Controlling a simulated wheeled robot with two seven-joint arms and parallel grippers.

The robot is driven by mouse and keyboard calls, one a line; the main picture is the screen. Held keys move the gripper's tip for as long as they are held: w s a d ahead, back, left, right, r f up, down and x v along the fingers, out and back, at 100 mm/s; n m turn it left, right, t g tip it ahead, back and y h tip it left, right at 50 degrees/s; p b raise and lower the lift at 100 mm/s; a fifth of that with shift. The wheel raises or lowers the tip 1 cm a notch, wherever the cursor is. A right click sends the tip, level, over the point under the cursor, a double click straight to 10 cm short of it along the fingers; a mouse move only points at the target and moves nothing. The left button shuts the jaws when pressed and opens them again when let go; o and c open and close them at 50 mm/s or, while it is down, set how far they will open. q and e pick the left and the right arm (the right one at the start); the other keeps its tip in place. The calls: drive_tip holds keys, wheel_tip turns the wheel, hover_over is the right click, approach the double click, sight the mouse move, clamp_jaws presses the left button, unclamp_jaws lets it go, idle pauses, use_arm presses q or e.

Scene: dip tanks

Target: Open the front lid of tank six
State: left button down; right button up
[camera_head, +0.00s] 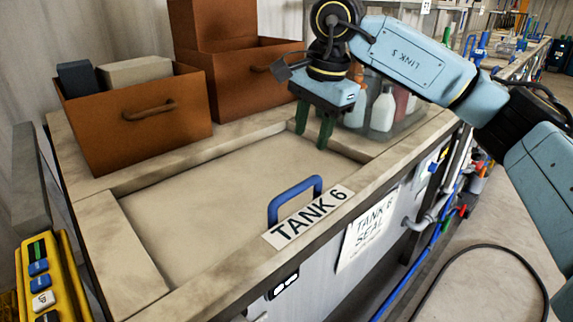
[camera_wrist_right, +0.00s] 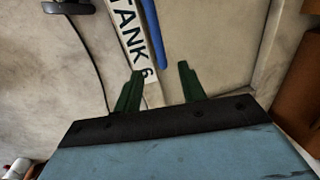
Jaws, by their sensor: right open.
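The front lid of tank six (camera_head: 215,195) is a flat beige panel lying level within the raised rim of the tank, closed. Its blue handle (camera_head: 295,195) stands at the front edge, behind the white TANK 6 label (camera_head: 307,217). My right gripper (camera_head: 315,140) is open and empty above the back right part of the lid, with green fingers pointing down, apart from the handle. In the right wrist view the fingers (camera_wrist_right: 158,88) are open, with the blue handle (camera_wrist_right: 152,30) and the label (camera_wrist_right: 130,35) beyond the fingertips. My left gripper is not in view.
Brown bins (camera_head: 140,112) stand on the back ledge, one holding grey blocks. A clear container with bottles (camera_head: 383,108) stands at the back right, near my right gripper. A TANK 6 SEAL sheet (camera_head: 370,228) hangs on the front. A yellow button panel (camera_head: 45,280) is at left.

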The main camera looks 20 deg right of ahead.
hover_over(301, 185)
drive_tip(key=s, duration=0.1)
drive_tip(key=f, duration=0.9)
drive_tip(key=shift+d, duration=0.2)
drive_tip(key=f, duration=0.3)
drive_tip(key=shift+w+a, duration=0.1)
drive_tip(key=shift+w, duration=0.2)
drive_tip(key=shift+f, duration=0.35)
drive_tip(key=shift+c, duration=0.4)
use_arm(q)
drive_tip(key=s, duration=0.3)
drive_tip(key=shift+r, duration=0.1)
use_arm(e)
drive_tip(key=shift+w, duration=0.1)
clamp_jaws()
